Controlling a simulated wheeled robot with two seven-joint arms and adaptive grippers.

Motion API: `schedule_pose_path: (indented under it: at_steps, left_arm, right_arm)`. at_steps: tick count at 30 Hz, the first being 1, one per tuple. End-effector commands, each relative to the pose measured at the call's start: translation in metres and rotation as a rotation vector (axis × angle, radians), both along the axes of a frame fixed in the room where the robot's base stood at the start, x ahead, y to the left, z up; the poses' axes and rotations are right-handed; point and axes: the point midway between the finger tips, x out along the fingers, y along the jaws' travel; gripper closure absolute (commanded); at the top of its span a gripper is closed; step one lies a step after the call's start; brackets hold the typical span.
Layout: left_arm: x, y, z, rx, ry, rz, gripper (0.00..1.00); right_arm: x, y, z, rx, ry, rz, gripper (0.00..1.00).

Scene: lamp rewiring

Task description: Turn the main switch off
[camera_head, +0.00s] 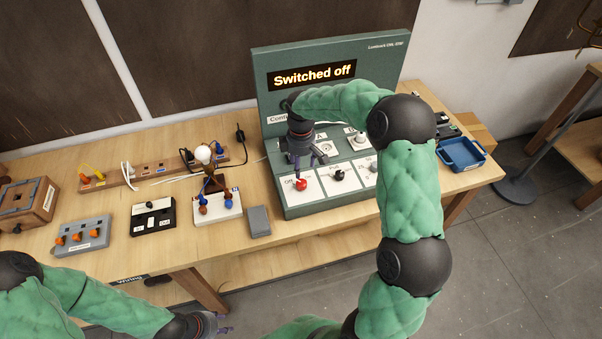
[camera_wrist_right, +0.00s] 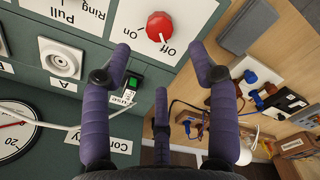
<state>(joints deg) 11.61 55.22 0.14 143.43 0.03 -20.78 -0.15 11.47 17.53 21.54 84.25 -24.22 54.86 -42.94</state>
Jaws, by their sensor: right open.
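The main switch is a red knob (camera_head: 300,184) at the front left of the green control panel (camera_head: 280,45). In the right wrist view the red knob (camera_wrist_right: 159,25) sits between "On" and "Off" labels, and its white mark points towards "Off". The panel's display (camera_head: 312,75) reads "Switched off". My right gripper (camera_head: 299,165) is just behind and above the knob. In its wrist view the right gripper (camera_wrist_right: 160,65) has its fingers spread, with nothing between them and the knob beyond their tips. My left gripper (camera_head: 222,325) is at the bottom edge, partly cut off, away from the panel.
A black knob (camera_head: 338,174) sits right of the red one. A lamp with a white bulb (camera_head: 203,154), a grey block (camera_head: 259,221) and a black switch box (camera_head: 153,216) stand left of the panel. A blue tray (camera_head: 461,154) is at the right end of the wooden table.

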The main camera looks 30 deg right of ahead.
Motion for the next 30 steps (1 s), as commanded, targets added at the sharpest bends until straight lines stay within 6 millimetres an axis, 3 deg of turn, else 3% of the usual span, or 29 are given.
schedule_pose_path:
  at_steps: [3,9,30]
  left_arm:
    - [0.0,0.0,0.0,0.0,0.0,0.0,0.6]
    - [0.0,0.0,0.0,0.0,0.0,0.0,0.6]
    - [0.0,0.0,0.0,0.0,0.0,0.0,0.6]
  right_arm:
    - [0.0,0.0,0.018,-0.001,-0.002,0.001,0.4]
    - [0.0,0.0,0.031,-0.001,-0.001,0.002,0.4]
    - [0.0,0.0,0.032,0.0,0.0,0.001,0.4]
